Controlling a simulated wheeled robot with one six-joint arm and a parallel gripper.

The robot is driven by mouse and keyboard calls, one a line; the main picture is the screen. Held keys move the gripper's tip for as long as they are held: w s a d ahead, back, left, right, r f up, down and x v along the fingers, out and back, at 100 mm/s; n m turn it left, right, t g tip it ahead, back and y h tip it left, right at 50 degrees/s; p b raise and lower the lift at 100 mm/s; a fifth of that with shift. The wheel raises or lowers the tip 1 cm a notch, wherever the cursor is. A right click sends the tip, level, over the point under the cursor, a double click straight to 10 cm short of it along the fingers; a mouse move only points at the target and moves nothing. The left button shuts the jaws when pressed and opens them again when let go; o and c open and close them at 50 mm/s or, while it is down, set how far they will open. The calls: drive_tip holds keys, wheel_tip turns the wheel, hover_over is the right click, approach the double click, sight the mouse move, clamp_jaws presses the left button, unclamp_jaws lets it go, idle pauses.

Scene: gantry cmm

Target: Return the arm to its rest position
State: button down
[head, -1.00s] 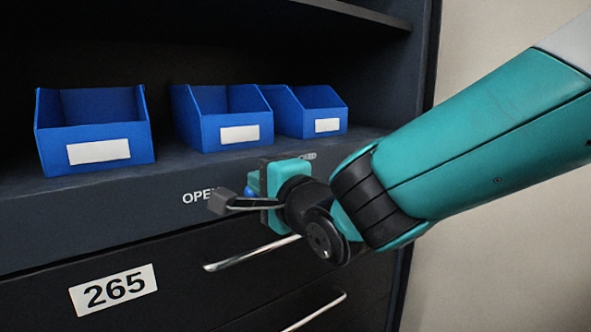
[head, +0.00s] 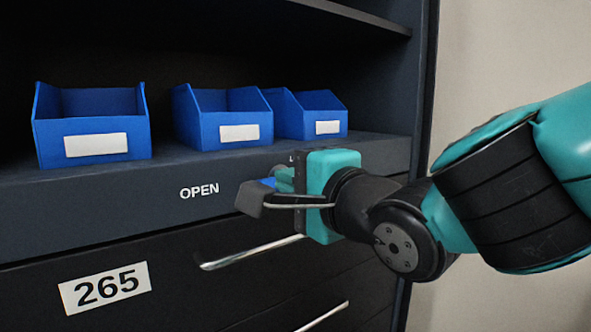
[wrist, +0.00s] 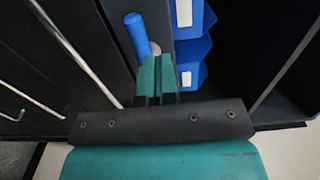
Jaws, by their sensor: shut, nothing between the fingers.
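My gripper (head: 283,178) is in front of the cabinet ledge, to the right of the word OPEN. In the wrist view its two teal fingers (wrist: 157,72) are together with nothing between them. A blue handle-like part (wrist: 138,36) on the cabinet front is just beyond the fingertips in the wrist view. In the head view only a bit of this blue part (head: 268,182) shows, mostly hidden behind my gripper. I cannot tell whether the fingers touch it. My arm reaches in from the right side.
Three blue bins (head: 95,145) with white labels stand on the cabinet shelf. Below are dark drawers with metal handles (head: 250,253) and a 265 label (head: 105,287). The cabinet's right edge (head: 425,95) is near my arm; plain wall is beyond.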

drive_tip(key=shift+s, duration=0.1)
drive_tip(key=s+d+f+n+g+h, duration=0.45)
drive_tip(key=d+f+n+g, duration=0.3)
drive_tip(key=f, duration=0.35)
drive_tip(key=s+d+f+n+g, duration=0.2)
drive_tip(key=s+d+n+g, duration=0.1)
drive_tip(key=s+n, duration=0.2)
drive_tip(key=s+d+f+n+g+h, duration=0.1)
drive_tip(key=s+d+f+n+g, duration=0.2)
drive_tip(key=s+n, duration=0.3)
drive_tip(key=s+g, duration=0.1)
drive_tip(key=s, duration=0.1)
drive_tip(key=shift+s+d+f, duration=0.15)
drive_tip(key=shift+s+f, duration=0.05)
drive_tip(key=shift+s, duration=0.15)
drive_tip(key=shift+g, duration=0.25)
